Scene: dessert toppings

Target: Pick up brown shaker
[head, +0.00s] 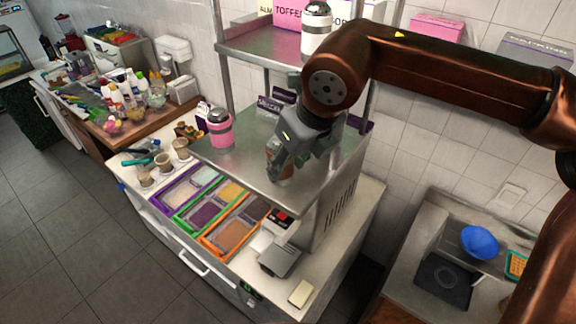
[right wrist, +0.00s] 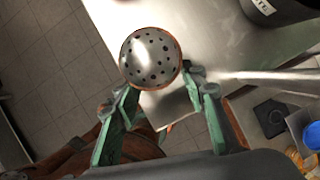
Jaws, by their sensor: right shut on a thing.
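The brown shaker (head: 272,147) is at the metal shelf of the counter in the head view, mostly hidden behind my right gripper (head: 284,163). Its round, perforated metal top (right wrist: 150,57) with a brown rim faces the camera in the right wrist view. My right gripper (right wrist: 163,97) is shut on the shaker, with a green-lined finger at either side below its top. I cannot tell whether the shaker's base touches the shelf. My left gripper is in neither view.
A pink shaker (head: 219,128) stands to the left on the same metal shelf (head: 245,165). A white shaker (head: 316,30) stands on the upper shelf. Topping trays (head: 205,212) lie below in front. A blue bowl (head: 480,242) is at the right.

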